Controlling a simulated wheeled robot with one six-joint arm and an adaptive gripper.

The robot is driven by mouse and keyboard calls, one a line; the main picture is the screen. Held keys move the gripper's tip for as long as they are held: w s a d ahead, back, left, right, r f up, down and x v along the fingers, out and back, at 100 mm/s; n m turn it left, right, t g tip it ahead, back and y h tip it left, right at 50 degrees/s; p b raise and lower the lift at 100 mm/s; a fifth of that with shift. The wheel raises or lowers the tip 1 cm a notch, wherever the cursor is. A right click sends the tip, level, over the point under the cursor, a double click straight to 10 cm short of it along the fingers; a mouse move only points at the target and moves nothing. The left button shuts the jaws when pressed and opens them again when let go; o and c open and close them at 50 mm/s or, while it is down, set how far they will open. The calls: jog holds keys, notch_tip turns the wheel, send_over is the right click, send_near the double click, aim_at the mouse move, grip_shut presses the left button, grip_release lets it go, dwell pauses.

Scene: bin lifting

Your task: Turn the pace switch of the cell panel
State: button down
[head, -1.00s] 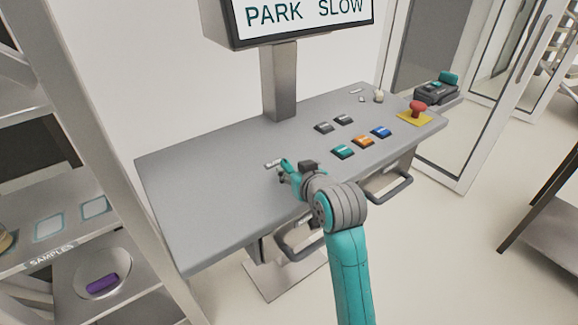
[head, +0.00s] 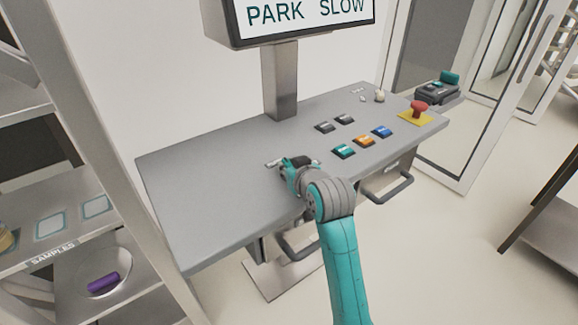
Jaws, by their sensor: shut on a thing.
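The cell panel (head: 210,185) is a grey sloping desk with a sign (head: 305,17) above it that reads PARK SLOW. My gripper (head: 281,167) is down at the panel's left-middle part, shut on the pace switch. The switch is mostly hidden by the gripper, so how far it is turned cannot be told. A small pale piece (head: 272,163) shows at the gripper's left, at the switch's place; whether it is the switch or its label is too small to tell.
A red stop knob (head: 419,108) stands at the right end. A samples shelf (head: 60,245) is at left. The panel's left part is bare.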

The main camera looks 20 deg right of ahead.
jog(key=shift+d+n+y, duration=0.15)
jog(key=shift+n+y, duration=0.35)
jog(key=shift+n+g+y, duration=0.4)
jog(key=shift+n+y, duration=0.6)
jog(key=shift+y, duration=0.2)
jog(key=c, duration=1)
grip_release()
jog(key=shift+o, duration=0.2)
jog(key=v, duration=1.2)
